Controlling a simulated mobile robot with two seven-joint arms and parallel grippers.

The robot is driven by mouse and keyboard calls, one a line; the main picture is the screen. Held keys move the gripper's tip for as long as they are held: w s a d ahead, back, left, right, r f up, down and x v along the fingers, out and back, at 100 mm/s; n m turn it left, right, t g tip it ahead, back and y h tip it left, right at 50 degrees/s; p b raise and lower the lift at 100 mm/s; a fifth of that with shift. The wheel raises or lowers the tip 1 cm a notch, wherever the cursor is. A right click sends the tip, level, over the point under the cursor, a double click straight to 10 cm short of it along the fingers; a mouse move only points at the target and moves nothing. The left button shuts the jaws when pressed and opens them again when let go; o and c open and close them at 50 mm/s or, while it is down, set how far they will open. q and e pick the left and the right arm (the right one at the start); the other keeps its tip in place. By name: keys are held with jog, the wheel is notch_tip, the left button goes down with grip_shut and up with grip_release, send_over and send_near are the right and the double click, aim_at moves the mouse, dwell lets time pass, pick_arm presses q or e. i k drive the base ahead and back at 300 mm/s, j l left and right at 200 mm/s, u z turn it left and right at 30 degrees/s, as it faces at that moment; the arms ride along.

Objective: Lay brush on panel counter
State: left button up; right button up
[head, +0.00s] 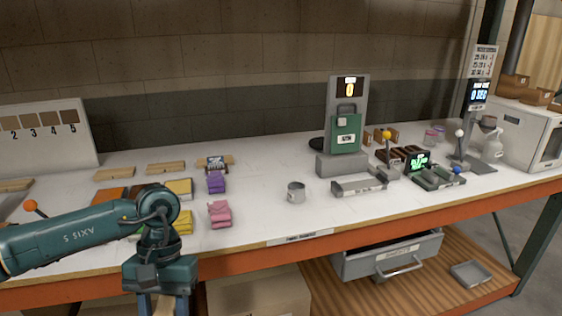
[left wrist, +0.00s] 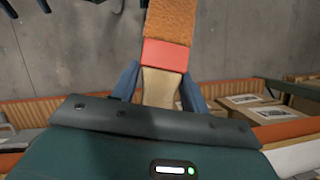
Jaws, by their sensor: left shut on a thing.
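My left gripper (head: 164,308) is at the bottom edge of the head view, in front of the counter and partly cut off. In the left wrist view it (left wrist: 158,90) is shut on the wooden handle of the brush (left wrist: 165,56). The brush has a pale handle, a red band and orange bristles pointing away from the gripper. In the head view only a bit of the pale handle shows between the fingers. The white counter (head: 265,210) has an orange front edge with a small label. My right gripper is not in view.
Coloured blocks (head: 220,213) and wooden pieces lie on the counter's left part. A grey cup (head: 296,192) stands near the middle, and a machine with a green container (head: 346,135) behind it. Bare counter lies between the blocks and cup. An open drawer (head: 388,258) juts out below.

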aim_at(253, 201)
jog(key=l, duration=1.4)
jog(key=i+l+u, duration=0.1)
jog(key=i+l, duration=0.3)
jog(key=i+j, duration=0.15)
jog(key=i, duration=0.5)
